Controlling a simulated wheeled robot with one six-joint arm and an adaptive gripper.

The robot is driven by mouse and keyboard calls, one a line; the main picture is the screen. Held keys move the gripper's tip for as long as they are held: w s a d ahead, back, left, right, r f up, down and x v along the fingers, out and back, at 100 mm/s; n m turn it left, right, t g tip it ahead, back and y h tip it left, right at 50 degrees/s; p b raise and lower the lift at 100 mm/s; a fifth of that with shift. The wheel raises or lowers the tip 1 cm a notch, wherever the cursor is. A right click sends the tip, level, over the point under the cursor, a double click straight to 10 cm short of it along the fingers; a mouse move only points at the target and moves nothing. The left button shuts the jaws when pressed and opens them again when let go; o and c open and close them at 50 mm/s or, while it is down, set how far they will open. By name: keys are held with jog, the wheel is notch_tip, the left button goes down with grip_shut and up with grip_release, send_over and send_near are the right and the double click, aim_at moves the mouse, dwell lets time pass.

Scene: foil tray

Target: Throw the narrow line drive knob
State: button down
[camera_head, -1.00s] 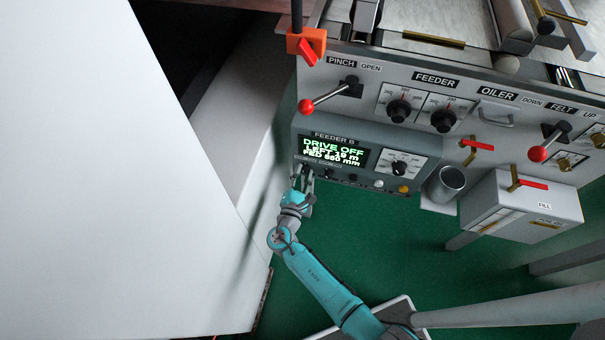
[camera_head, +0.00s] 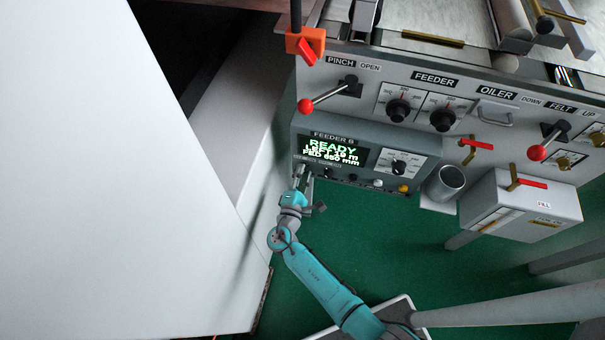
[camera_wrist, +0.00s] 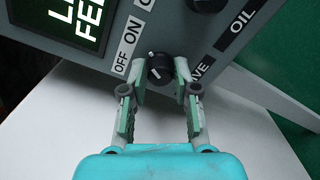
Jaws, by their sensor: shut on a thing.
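The drive knob (camera_wrist: 160,66) is small, round and black with a pale pointer line. It sits on the grey FEEDER B panel, beside a label reading OFF ON and one partly covered label ending in VE. My gripper (camera_wrist: 161,72) has a green-lined finger on each side of the knob and is shut on it. In the head view my gripper (camera_head: 302,172) is at the lower left corner of the panel and hides the knob. The panel's screen (camera_head: 333,152) reads READY, with lines for length left and fed below.
Another dark knob (camera_wrist: 208,2) is close by on the panel, near an OIL label. A red-balled PINCH lever (camera_head: 306,105) juts out above the panel. A metal cup (camera_head: 445,183) is to the right. Open green floor (camera_head: 400,240) lies below.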

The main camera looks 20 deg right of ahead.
jog(key=c, duration=0.9)
grip_release()
jog(key=v, duration=1.2)
